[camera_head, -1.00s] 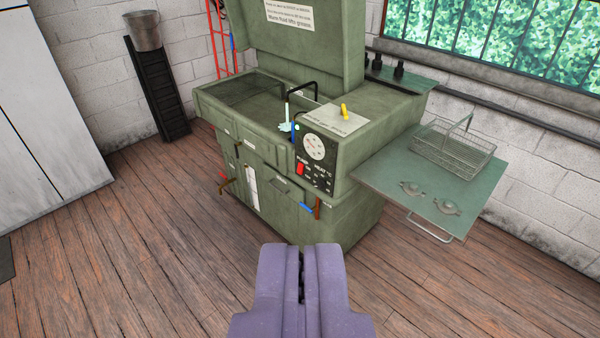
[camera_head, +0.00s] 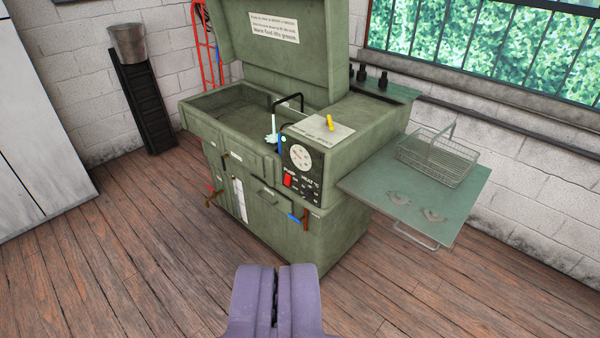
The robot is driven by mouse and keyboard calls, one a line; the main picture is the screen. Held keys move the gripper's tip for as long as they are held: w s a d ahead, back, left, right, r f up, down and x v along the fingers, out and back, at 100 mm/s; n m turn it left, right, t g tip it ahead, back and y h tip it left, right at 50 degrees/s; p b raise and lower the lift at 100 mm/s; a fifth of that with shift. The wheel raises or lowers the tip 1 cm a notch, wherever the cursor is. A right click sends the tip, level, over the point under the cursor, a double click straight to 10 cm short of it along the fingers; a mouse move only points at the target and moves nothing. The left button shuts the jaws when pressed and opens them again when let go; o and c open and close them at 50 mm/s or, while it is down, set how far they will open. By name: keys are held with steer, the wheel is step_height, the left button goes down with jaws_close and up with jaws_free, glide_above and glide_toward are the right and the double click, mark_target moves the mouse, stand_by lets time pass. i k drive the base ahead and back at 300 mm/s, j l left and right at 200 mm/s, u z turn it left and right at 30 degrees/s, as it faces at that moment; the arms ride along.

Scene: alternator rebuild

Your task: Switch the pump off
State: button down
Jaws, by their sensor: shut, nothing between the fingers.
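The green parts washer (camera_head: 330,240) stands ahead with its lid raised. On its front right is a black control panel (camera_head: 303,188) with a round white dial (camera_head: 300,157). A red pump switch (camera_head: 288,181) sits below the dial, beside the lettering "PUMP". I cannot tell its on or off position at this size. A black spout (camera_head: 286,97) arches over the basin, and pale fluid (camera_head: 270,130) shows below it. My purple gripper (camera_head: 275,270) is shut and empty, low in the view, in front of the washer and apart from it.
A green side shelf (camera_head: 365,187) juts out on the right, carrying a wire basket (camera_head: 440,158) and small metal parts (camera_head: 433,215). A bucket (camera_head: 127,43) sits on a black stand (camera_head: 147,105) at the back left. The wooden floor (camera_head: 140,250) before the washer is clear.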

mark_target(288, 179)
steer(key=i+z, duration=0.1)
steer(key=i, duration=1.15)
steer(key=i+z, duration=0.15)
steer(key=i, duration=1.1)
steer(key=j, duration=0.05)
